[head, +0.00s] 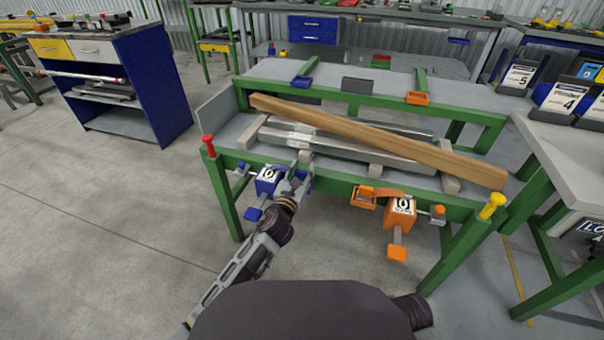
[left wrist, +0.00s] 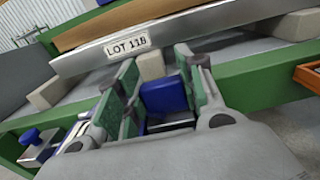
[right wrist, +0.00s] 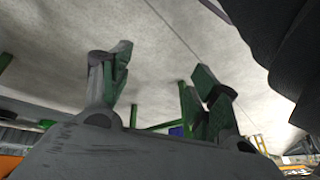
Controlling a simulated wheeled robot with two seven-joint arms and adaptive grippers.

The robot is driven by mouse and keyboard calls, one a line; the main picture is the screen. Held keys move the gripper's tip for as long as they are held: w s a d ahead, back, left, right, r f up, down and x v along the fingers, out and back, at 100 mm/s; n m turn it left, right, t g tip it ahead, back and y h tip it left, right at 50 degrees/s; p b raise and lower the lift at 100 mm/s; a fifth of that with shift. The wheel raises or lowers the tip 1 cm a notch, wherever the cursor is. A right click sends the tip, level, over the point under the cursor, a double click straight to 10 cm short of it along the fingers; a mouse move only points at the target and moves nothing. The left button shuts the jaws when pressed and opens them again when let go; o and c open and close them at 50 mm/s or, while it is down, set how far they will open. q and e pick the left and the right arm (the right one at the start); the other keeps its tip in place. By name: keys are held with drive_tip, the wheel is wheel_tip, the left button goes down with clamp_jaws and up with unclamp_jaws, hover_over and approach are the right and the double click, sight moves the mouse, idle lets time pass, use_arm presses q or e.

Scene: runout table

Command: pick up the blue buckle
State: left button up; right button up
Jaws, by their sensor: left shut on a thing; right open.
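The blue buckle (left wrist: 165,97) is a blue block between the green-padded fingers of my left gripper (left wrist: 148,92) in the left wrist view, at the table's front edge. In the head view my left gripper (head: 298,180) mostly covers it; a bit of blue shows beside the fingers. My left gripper is shut on it. A blue ratchet unit (head: 267,176) marked 0 is mounted just left of it. My right gripper (right wrist: 160,85) is open and empty over bare floor in the right wrist view; its fingers are outside the head view.
The green-framed runout table (head: 225,133) carries a brown wooden beam (head: 370,137) and metal bars on grey blocks. An orange ratchet (head: 402,207) and orange buckle (head: 363,197) are on its front. Red (head: 208,145) and yellow (head: 493,204) posts top its corners.

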sight(302, 171)
use_arm(q)
drive_tip(key=shift+r+p, duration=0.4)
drive_tip(key=shift+r, duration=0.45)
drive_tip(key=shift+r+p, duration=0.65)
drive_tip(key=shift+r, duration=0.9)
drive_tip(key=shift+r+p, duration=1.05)
drive_tip(key=shift+r, duration=1.15)
use_arm(e)
drive_tip(key=shift+w+d+r+g+h, duration=0.1)
drive_tip(key=shift+d+r+g+h, duration=0.6)
drive_tip(key=shift+d+r, duration=0.35)
